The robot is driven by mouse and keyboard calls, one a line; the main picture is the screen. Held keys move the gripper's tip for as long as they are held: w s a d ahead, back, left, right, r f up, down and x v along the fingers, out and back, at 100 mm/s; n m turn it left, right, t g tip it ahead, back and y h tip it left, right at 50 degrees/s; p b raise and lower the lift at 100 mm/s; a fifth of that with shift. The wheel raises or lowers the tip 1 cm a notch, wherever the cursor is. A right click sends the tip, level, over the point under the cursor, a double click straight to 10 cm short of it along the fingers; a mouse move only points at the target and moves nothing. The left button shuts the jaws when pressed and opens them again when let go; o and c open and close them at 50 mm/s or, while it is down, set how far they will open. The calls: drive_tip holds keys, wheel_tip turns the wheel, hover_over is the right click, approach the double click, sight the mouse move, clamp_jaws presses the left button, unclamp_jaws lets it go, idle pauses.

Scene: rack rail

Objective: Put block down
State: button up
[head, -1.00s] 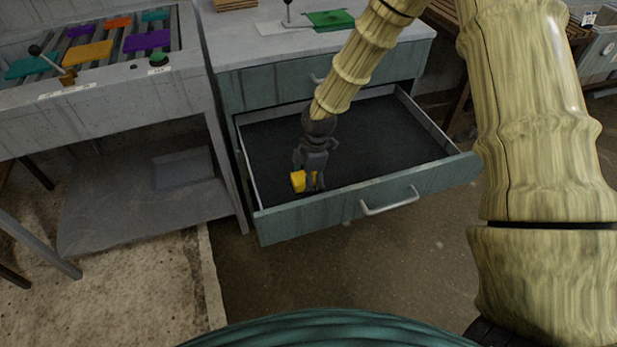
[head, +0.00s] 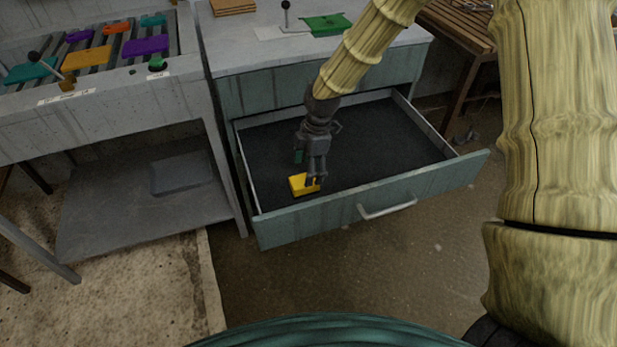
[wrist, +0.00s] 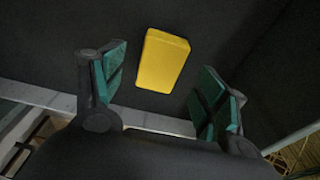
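The yellow block (head: 300,185) lies on the dark floor of the open drawer (head: 375,206), near its front left corner. My gripper (head: 310,170) is inside the drawer, just above and beside the block. In the wrist view my gripper (wrist: 158,92) is open, with its green-padded fingers wide apart. The yellow block (wrist: 163,60) shows in the gap between and beyond the fingertips, with clear space on both sides. The fingers do not touch it.
The drawer's front panel and side walls stand close to my gripper. The cabinet top above holds a green plate (head: 327,24) and a small lever (head: 286,14). A rack with coloured blocks (head: 87,57) stands at left. The rest of the drawer floor is empty.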

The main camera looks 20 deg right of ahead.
wheel_tip(320, 180, up, 6)
drive_tip(key=d, duration=0.1)
drive_tip(key=shift+r+p, duration=0.15)
drive_tip(key=shift+p, duration=0.15)
idle(0.3)
